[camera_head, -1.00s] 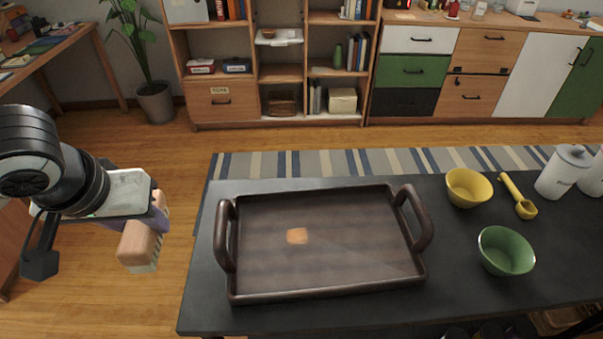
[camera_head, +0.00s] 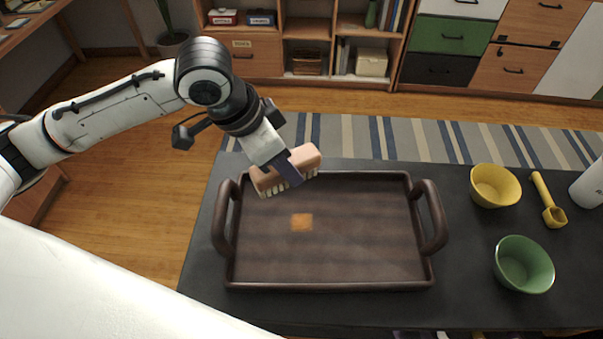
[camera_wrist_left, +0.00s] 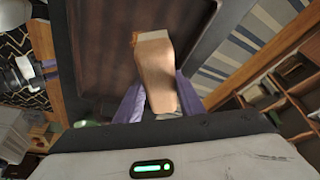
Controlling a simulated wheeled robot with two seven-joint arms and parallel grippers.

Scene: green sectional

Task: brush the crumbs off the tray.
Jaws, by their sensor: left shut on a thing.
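A dark brown tray (camera_head: 350,277) with two side handles lies on the black table. A small orange-brown patch of crumbs (camera_head: 302,222) is on its floor, left of the middle. My left gripper (camera_head: 290,170) is shut on a brush (camera_head: 308,158) with a wooden body and pale bristles. The bristles point down over the tray's back left corner; I cannot tell whether they touch it. In the left wrist view the brush (camera_wrist_left: 155,70) sits between the purple fingers, with the tray beyond. My right gripper is not in view.
On the black table (camera_head: 460,300), right of the tray, are a yellow bowl (camera_head: 495,186), a green bowl (camera_head: 523,265), a yellow scoop (camera_head: 548,200) and a white canister (camera_head: 590,185). A striped rug (camera_head: 420,140) and shelves are behind.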

